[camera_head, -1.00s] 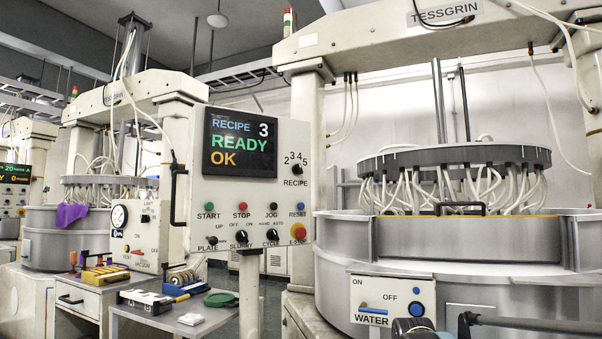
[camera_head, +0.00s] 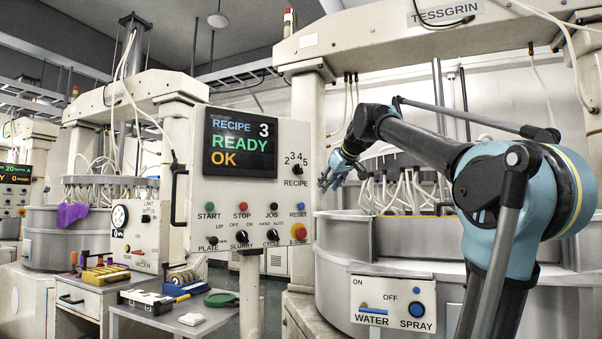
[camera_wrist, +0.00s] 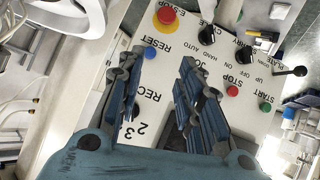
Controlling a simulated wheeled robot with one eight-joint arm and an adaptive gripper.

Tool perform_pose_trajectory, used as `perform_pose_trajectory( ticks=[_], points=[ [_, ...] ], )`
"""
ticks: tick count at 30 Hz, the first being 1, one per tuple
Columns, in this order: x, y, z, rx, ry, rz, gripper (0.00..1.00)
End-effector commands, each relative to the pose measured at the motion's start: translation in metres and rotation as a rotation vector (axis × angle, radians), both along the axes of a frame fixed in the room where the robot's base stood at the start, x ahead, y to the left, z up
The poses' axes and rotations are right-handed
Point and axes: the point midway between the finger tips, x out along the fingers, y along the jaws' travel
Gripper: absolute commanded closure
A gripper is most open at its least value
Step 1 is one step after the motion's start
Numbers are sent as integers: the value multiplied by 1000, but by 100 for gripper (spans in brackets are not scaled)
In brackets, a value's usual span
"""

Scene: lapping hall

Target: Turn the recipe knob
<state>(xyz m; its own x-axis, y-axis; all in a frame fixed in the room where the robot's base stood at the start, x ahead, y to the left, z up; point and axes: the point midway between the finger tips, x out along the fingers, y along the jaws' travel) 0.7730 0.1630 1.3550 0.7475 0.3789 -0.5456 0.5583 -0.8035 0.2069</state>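The recipe knob (camera_head: 297,170) is a small black knob on the white control panel (camera_head: 232,192), below the numbers 2 to 5 and above the RECIPE label. Its pointing is too small to tell. The screen (camera_head: 240,143) reads RECIPE 3, READY, OK. My gripper (camera_head: 326,181) is just right of the panel edge, near the knob's height and apart from it. In the wrist view my gripper (camera_wrist: 160,68) is open, with nothing between its blue fingers. The panel lettering is upside down there; the left finger hides most of the knob's area.
The red E-stop (camera_head: 299,230) and blue RESET button (camera_head: 297,206) sit below the knob. START, STOP, JOG and several black knobs are further left. The lapping machine (camera_head: 345,250) with its hoses stands behind my arm. A small side table (camera_head: 175,318) stands low left.

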Motion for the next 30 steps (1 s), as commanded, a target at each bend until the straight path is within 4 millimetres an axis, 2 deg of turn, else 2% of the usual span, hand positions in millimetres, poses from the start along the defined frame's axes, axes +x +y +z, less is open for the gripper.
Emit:
perform_pose_trajectory(
  ticks=[1, 3, 6, 10, 13, 16, 20, 30],
  points=[
    [11, 10, 31, 1, -44, 17, 67],
    [22, 20, 66, 0, -102, 34, 67],
    [33, 30, 103, -2, -167, 50, 67],
    [41, 37, 132, -4, -218, 57, 67],
    [44, 39, 141, -6, -235, 59, 67],
    [50, 42, 140, -6, -239, 60, 67],
    [64, 50, 134, -5, -238, 61, 67],
    [113, 75, 112, -5, -237, 61, 67]
  ],
)
